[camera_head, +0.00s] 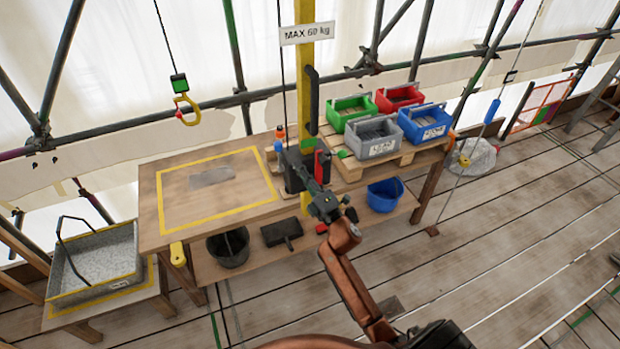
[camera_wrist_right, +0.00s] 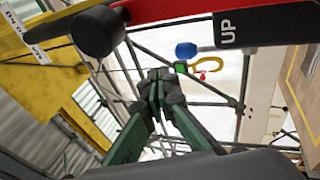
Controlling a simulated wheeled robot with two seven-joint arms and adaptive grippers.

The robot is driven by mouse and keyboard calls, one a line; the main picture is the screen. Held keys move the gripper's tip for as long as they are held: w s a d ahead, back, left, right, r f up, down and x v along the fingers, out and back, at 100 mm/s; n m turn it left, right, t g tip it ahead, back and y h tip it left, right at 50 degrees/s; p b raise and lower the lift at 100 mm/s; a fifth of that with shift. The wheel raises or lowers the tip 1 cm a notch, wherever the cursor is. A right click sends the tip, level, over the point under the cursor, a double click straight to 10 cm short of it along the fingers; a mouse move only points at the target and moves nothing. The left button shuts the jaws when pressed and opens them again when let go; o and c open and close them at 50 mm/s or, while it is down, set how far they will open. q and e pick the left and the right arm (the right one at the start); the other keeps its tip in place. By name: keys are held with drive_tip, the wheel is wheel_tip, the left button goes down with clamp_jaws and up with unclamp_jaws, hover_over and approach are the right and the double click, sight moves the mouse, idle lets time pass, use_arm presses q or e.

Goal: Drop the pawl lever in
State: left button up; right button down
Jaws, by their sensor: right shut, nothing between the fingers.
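A red bar marked UP (camera_wrist_right: 265,25) with a black knob (camera_wrist_right: 97,30) crosses the top of the right wrist view, close to the camera. A short grey rod with a blue knob (camera_wrist_right: 186,50) sticks out left just below it. I cannot tell for sure which of these is the pawl lever. In the head view a red part (camera_head: 322,165) sits on the dark winch body (camera_head: 294,170) at the yellow post. My right gripper (camera_head: 318,192) is just in front of that winch; its dark green fingers (camera_wrist_right: 158,82) are shut and empty. My left gripper is out of view.
A workbench (camera_head: 160,235) with a yellow-taped square stands left of the post. Green, red, grey and blue (camera_head: 424,124) bins stand on a pallet at right. A yellow hook (camera_head: 186,108) hangs over the bench. Buckets sit on the lower shelf.

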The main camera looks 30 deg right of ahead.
drive_tip(key=shift+s+d+b, duration=0.1)
drive_tip(key=shift+s+b, duration=0.2)
drive_tip(key=shift+s, duration=2.2)
